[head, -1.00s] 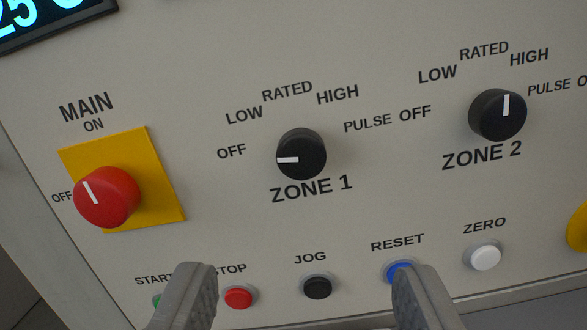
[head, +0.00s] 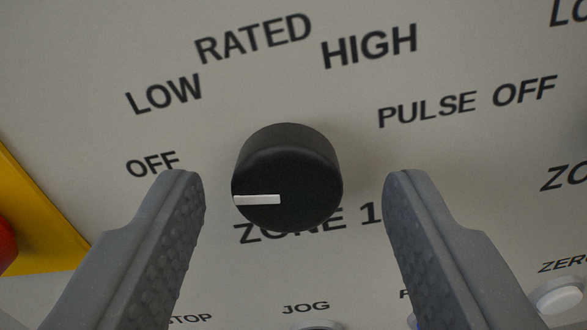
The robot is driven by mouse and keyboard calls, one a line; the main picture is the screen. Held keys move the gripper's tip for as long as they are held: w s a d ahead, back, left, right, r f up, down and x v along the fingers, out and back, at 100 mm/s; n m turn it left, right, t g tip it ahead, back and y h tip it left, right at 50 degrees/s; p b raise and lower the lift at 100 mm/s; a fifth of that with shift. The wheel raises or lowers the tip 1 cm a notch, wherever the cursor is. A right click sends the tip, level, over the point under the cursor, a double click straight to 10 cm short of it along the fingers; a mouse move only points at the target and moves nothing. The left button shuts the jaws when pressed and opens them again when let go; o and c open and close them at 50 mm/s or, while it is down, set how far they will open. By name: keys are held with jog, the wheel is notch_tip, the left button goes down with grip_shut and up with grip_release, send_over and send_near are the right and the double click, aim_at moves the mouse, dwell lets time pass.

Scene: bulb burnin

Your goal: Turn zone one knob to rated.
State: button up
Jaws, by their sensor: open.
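The zone one knob (head: 295,170) is a round black knob near the middle of the head view. Its white pointer line points left, toward the OFF label (head: 152,165). The RATED label (head: 254,38) is above the knob, between LOW and HIGH. My gripper (head: 295,180) is open, with one grey finger to the left of the knob and one to the right. A gap shows between the knob and each finger. The knob partly covers the ZONE 1 label below it.
The yellow plate (head: 35,220) with the red main knob (head: 5,245) is at the left edge. A white zero button (head: 558,295) is at the lower right. Other buttons along the bottom are partly cut off or hidden by my fingers.

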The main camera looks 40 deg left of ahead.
jog(key=shift+w+a+r, duration=0.1)
jog(key=shift+w+a, duration=0.05)
jog(key=shift+w, duration=0.05)
jog(key=shift+c, duration=0.3)
jog(key=c, duration=0.9)
